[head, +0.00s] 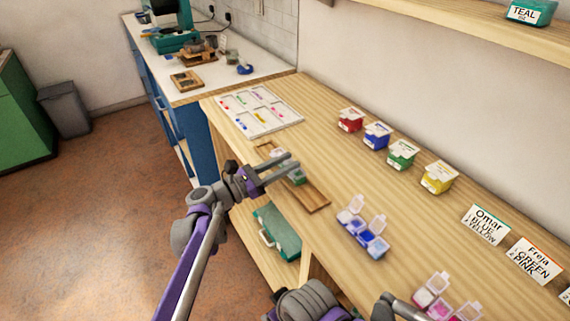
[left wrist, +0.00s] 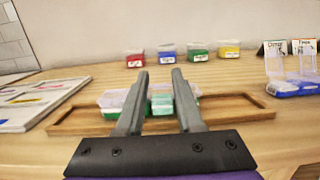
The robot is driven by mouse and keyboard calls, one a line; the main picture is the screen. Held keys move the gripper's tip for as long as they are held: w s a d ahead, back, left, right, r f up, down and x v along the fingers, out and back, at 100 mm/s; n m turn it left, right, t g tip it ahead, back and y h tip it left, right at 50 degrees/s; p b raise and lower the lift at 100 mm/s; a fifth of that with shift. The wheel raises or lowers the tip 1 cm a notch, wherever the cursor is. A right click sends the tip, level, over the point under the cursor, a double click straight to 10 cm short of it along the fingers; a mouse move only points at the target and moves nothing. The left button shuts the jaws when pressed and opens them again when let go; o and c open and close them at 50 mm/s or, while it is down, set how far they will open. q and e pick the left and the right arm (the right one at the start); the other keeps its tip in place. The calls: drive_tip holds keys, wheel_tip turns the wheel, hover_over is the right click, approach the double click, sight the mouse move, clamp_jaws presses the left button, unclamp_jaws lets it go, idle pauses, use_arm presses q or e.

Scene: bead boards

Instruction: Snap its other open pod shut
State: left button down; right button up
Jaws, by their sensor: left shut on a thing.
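A pod case (left wrist: 160,104) with green in it and pale clear lids lies in a shallow wooden tray (left wrist: 235,108). The tray also shows in the head view (head: 318,203). My left gripper (head: 293,165) reaches over the tray from the left. In the left wrist view its fingers (left wrist: 155,80) stand either side of the case's middle part and are shut on it. The fingers hide parts of the case, so I cannot tell which pod lids are open. At the bottom of the head view, part of my right gripper (head: 400,305) shows beside a pink pod case; its fingertips are unclear.
A blue pod case (head: 372,243) with raised lids stands right of the tray, and a pink pod case (head: 435,305) with raised lids is nearer. Red, blue, green and yellow tubs (head: 437,178) line the back. A white sorting board (head: 257,112) lies at the far left.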

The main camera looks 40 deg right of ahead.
use_arm(q)
drive_tip(key=c, duration=0.9)
unclamp_jaws()
drive_tip(key=shift+o, duration=0.2)
drive_tip(key=w+a+f, duration=0.1)
drive_tip(key=a, duration=0.9)
drive_tip(key=shift+w+a+f, duration=0.2)
drive_tip(key=shift+a, duration=0.15)
